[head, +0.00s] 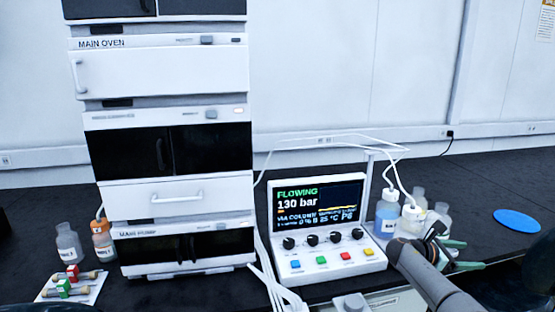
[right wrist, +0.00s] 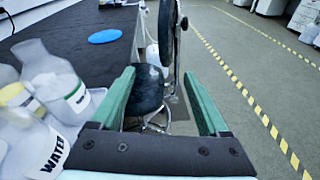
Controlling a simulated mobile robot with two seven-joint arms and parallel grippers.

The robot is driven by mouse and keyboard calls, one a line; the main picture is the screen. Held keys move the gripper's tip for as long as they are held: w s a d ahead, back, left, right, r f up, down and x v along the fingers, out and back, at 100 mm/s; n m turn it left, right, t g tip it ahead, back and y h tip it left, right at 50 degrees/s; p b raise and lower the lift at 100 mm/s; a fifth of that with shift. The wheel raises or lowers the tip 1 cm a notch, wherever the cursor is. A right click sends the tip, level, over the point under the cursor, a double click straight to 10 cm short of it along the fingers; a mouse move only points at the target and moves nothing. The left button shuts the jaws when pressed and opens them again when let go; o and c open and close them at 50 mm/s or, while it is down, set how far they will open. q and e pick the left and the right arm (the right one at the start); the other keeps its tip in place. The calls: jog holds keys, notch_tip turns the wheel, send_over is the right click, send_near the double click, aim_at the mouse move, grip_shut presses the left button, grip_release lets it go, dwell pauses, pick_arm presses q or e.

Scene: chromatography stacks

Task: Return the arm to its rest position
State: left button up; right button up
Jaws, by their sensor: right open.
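My right arm (head: 428,272) comes in from the lower right of the head view. My right gripper (head: 462,254) is beside the bottles right of the control panel, above the bench's front part. In the right wrist view its two green fingers stand wide apart, with nothing between them (right wrist: 160,88). A bottle labelled WATER (right wrist: 50,150) and another clear bottle (right wrist: 62,80) are close to the left of the gripper there. My left gripper is not in view.
The control panel (head: 318,218) reads FLOWING, 130 bar. The instrument stack (head: 165,80) stands at left. A blue disc (head: 517,221) lies on clear bench (head: 480,185). Beyond the fingers are a dark stool (right wrist: 147,88) and open floor (right wrist: 235,60). White tubes run to the bottles (head: 387,212).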

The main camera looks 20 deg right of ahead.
jog(key=a+f+t+y, duration=0.2)
jog(key=a+f+t, duration=0.15)
jog(key=f, duration=0.45)
jog(key=a+f+t+y, duration=0.1)
jog(key=a+f+t, duration=0.25)
jog(key=f, duration=0.45)
jog(key=s+a+f+m+t+y, duration=0.1)
jog(key=s+a+f+y, duration=0.2)
jog(key=a+f, duration=0.35)
jog(key=s+a+f+t+y, duration=0.1)
jog(key=s+a+f+y, duration=0.2)
jog(key=a+f, duration=0.35)
jog(key=s+a+r+m+t+y, duration=0.1)
jog(key=s+a+r+m+y, duration=0.2)
jog(key=s+a, duration=0.55)
jog(key=s+a+r+m+t+y, duration=0.1)
jog(key=s+a+m+y, duration=0.35)
jog(key=a, duration=0.75)
jog(key=a+m+t+y, duration=0.1)
jog(key=a+m+y, duration=0.15)
jog(key=a, duration=0.85)
notch_tip(320, 180, up, 8)
jog(key=s+d+m+h+p, duration=0.1)
jog(key=p, duration=0.7)
jog(key=shift+d+f+p, duration=0.15)
jog(key=shift+d+p, duration=0.1)
jog(key=shift+p, duration=0.05)
